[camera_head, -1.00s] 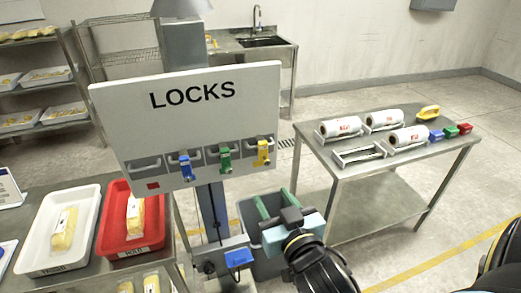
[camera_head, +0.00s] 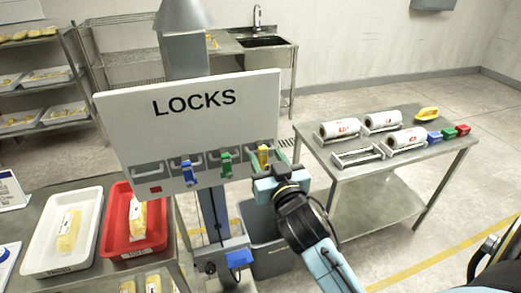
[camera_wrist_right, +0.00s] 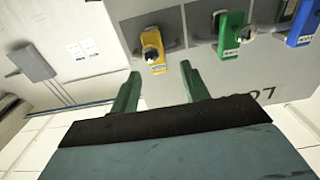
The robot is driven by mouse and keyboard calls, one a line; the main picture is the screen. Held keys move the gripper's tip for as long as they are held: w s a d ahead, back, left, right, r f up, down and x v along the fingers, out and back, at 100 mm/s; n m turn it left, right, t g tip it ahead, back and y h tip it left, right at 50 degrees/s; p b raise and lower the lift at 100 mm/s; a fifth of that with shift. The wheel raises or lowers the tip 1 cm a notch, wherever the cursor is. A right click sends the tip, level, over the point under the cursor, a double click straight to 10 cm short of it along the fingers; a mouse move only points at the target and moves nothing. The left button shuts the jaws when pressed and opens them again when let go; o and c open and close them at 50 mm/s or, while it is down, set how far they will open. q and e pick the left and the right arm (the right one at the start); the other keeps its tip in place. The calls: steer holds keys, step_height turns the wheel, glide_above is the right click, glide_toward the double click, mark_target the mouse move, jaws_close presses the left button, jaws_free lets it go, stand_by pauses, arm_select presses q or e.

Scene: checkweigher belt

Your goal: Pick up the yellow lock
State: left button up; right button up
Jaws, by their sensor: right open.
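The yellow lock (camera_head: 263,156) hangs on the right end of the LOCKS board (camera_head: 205,117). In the right wrist view the yellow lock (camera_wrist_right: 153,50) is ahead of the fingertips, roughly in line with the space between them. My right gripper (camera_head: 277,160) is at the board's right edge, close to the yellow lock; its green fingers (camera_wrist_right: 160,92) are open and empty. A green lock (camera_head: 226,164) and a blue lock (camera_head: 188,172) hang to its left. My left gripper is not in view.
A metal table (camera_head: 340,172) at right holds film rolls, a yellow-handled tool and small coloured blocks. A red tray (camera_head: 118,232) and a white tray (camera_head: 42,225) stand at left. A grey bin (camera_head: 268,262) is below the board.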

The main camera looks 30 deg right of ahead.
mark_target(264, 151)
steer(key=x, duration=0.3)
steer(key=shift+w+d, duration=0.15)
steer(key=shift+w, duration=0.1)
steer(key=shift+s, duration=0.1)
steer(key=shift+r, duration=0.1)
jaws_close()
